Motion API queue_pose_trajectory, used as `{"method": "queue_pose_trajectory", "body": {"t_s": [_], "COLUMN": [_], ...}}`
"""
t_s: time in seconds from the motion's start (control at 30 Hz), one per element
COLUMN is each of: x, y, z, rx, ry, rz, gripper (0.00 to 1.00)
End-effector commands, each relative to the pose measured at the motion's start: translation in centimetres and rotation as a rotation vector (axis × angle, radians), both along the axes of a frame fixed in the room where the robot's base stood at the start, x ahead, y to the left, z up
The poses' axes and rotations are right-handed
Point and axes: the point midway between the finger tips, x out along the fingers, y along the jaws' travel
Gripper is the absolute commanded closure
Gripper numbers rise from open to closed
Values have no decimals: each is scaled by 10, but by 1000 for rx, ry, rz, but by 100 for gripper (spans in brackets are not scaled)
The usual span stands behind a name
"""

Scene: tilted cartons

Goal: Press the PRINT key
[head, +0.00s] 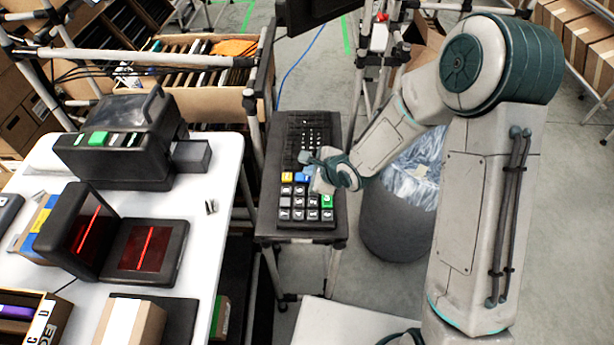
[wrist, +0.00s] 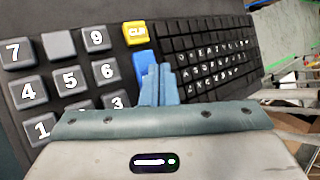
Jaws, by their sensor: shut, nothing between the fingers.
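A black keyboard (head: 306,221) lies on a narrow stand, and it fills much of the wrist view (wrist: 215,32). It has white-lettered number keys, a yellow CLR key (wrist: 135,34) and a blue key (wrist: 143,62) just below it. A green key (head: 327,201) shows in the head view. No PRINT label is readable; the blue key's face is partly hidden by my fingers. My gripper (wrist: 160,75) is shut and empty, its fingertips over or beside the blue key. I cannot tell whether they touch it. In the head view my gripper (head: 309,161) is above the middle of the keyboard.
A white table (head: 222,205) on the left holds a black printer-like machine (head: 120,140), a scanner with red lines (head: 143,255) and boxes. A dark bin with a clear liner (head: 398,225) stands right of the keyboard stand. A carton of files (head: 205,95) is behind the table.

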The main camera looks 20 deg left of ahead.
Motion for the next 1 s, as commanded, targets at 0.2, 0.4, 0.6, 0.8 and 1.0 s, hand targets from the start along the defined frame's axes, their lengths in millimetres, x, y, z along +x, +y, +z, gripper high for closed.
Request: {"method": "queue_pose_trajectory", "body": {"t_s": [0.2, 0.4, 0.6, 0.8, 1.0], "x": [0, 0, 0, 0, 0], "y": [0, 0, 0, 1, 1], "z": [0, -1, -3, -6, -8], "rx": [0, 0, 0, 0, 0], "ry": [-1, -1, -1, -1, -1], "rz": [1, 1, 1, 1, 1], "gripper": [100, 100, 100, 100, 100]}}
